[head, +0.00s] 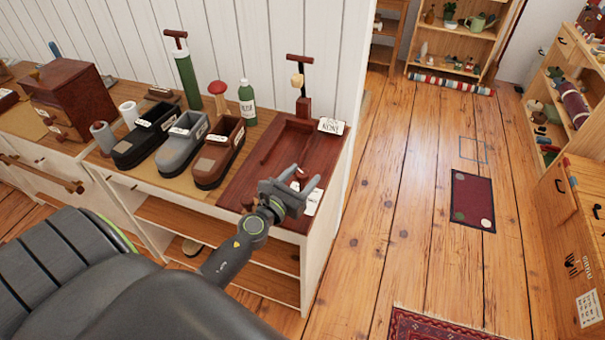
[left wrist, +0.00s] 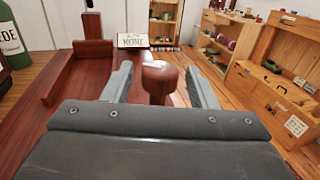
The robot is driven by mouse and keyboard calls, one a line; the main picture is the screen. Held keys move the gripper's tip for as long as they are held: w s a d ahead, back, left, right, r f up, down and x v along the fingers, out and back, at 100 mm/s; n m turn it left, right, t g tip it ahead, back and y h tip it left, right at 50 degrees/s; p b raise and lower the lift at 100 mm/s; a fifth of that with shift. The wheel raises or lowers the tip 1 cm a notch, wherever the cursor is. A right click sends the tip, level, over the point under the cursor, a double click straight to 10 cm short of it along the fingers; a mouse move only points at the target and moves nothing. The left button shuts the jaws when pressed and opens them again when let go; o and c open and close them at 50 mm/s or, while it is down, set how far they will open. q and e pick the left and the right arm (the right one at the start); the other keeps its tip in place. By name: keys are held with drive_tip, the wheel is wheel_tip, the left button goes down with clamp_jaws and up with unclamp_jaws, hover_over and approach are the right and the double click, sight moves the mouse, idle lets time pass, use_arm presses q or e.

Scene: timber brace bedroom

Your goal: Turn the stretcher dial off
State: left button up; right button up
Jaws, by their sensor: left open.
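The stretcher is a dark red wooden board (head: 245,180) with a raised edge and a dark upright post topped by a wooden T-handle (head: 300,58), at the right end of the counter. My left gripper (head: 288,190) is over its front right part. In the left wrist view a round reddish-brown wooden knob (left wrist: 160,76), which looks like the dial, stands between the open fingers of my left gripper (left wrist: 160,88). Gaps show on both sides of the knob, and its lower part is hidden by the gripper body. My right gripper is not in view.
A lettered card (head: 332,126) stands at the board's back right corner; it also shows in the left wrist view (left wrist: 133,40). Black, grey and brown shoe-shaped holders (head: 220,150) and a green bottle (head: 247,103) stand left of the board. The floor right of the counter is largely clear.

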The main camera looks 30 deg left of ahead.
use_arm(q)
drive_tip(key=shift+w, duration=0.3)
drive_tip(key=shift+c, duration=0.4)
drive_tip(key=c, duration=0.9)
drive_tip(key=n+y+p, duration=0.1)
drive_tip(key=y, duration=0.1)
drive_tip(key=shift+n+y, duration=0.3)
drive_tip(key=shift+d+n+g+y+p, duration=0.1)
drive_tip(key=shift+n+g+y+p, duration=0.2)
drive_tip(key=shift+n+y+p, duration=0.45)
drive_tip(key=shift+n+g+y+b, duration=0.2)
drive_tip(key=shift+n+g+y, duration=0.35)
drive_tip(key=shift+y, duration=0.55)
drive_tip(key=shift+n+g+y+b, duration=0.15)
drive_tip(key=shift+n+g+y, duration=0.1)
drive_tip(key=shift+n+y, duration=0.65)
drive_tip(key=shift+y, duration=0.35)
